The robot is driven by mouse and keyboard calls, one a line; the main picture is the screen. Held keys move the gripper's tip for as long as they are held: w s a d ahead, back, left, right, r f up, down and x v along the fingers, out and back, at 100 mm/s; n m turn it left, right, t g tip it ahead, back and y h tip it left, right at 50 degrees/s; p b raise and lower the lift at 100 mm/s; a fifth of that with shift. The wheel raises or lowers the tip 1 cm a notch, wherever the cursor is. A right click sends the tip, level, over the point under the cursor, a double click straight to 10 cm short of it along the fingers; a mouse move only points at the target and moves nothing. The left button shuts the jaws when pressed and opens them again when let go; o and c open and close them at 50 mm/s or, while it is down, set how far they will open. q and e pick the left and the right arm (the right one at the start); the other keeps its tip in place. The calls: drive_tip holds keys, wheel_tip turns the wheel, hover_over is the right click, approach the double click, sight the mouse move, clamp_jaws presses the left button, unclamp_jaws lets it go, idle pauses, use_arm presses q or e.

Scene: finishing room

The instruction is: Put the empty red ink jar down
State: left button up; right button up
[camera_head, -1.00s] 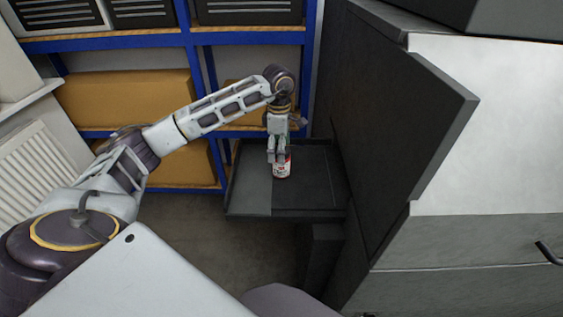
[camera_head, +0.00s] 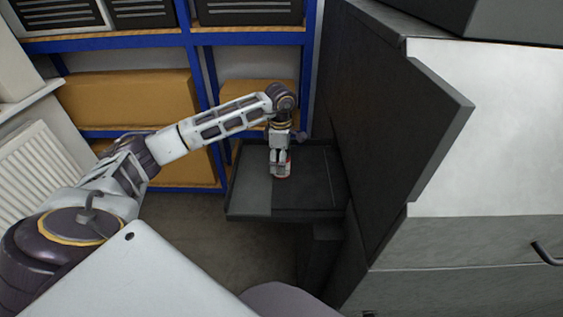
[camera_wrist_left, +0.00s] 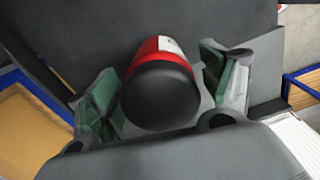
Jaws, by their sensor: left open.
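The red ink jar (camera_head: 283,174) stands on the dark tray-like shelf (camera_head: 305,208) beside the machine, partly hidden by my left gripper (camera_head: 280,160). In the left wrist view the jar (camera_wrist_left: 161,92) shows a black lid, a red side and a bit of white label. My left gripper is open there, with a green-padded finger on each side of the jar and visible gaps to both. Whether the jar is empty cannot be told. My right gripper is out of view.
A dark upright panel (camera_head: 390,120) of the machine rises right of the shelf. Blue racking (camera_head: 190,80) with brown boxes (camera_head: 130,100) stands behind. A radiator (camera_head: 38,165) is at the left. The shelf's right part is bare.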

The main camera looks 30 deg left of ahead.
use_arm(q)
drive_tip(key=shift+f, duration=1.45)
drive_tip(key=shift+c, duration=0.5)
drive_tip(key=c, duration=1.1)
drive_tip(key=shift+r, duration=0.15)
drive_tip(key=shift+r+b, duration=0.6)
drive_tip(key=shift+r, duration=4.3)
